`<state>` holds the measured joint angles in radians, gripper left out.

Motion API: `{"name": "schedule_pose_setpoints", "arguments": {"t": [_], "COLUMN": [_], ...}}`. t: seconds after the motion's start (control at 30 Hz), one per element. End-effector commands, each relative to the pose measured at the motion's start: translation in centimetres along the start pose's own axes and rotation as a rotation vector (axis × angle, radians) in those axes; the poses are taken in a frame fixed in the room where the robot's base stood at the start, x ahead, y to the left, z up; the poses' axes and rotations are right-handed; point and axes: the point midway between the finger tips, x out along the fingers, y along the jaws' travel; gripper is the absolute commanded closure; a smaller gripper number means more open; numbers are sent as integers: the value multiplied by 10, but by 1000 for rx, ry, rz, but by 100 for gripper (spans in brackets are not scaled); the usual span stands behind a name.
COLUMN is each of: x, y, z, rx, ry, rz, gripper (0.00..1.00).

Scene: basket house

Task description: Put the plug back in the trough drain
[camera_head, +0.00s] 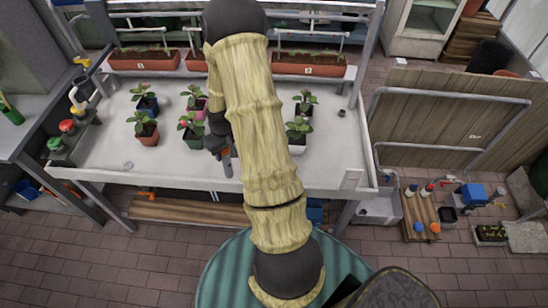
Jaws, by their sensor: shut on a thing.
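The trough (190,170) is a broad pale bench tray with potted plants on it. My gripper (226,165) is low over its middle, partly behind my arm, just right of a green pot. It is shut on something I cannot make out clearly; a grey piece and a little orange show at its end. I take the held thing to be the plug, but its shape is mostly hidden. A small round grey fitting (127,165), possibly the drain, is near the trough's front left. A small dark round object (341,113) sits at the right.
Potted plants stand left of my gripper, including a terracotta pot (146,134) and a dark blue pot (148,105). More pots stand right of my arm. Long planters (310,70) line the back. The trough's front left is mostly bare.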

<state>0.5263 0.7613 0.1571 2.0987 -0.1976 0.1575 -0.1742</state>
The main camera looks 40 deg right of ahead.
Motion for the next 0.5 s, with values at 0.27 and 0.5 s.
{"name": "schedule_pose_setpoints", "arguments": {"t": [0.27,0.5], "x": [76,150], "y": [-56,-81], "z": [2,11], "rx": [-34,-46], "ry": [-9,-4], "rz": [3,14], "gripper": [100,100]}}
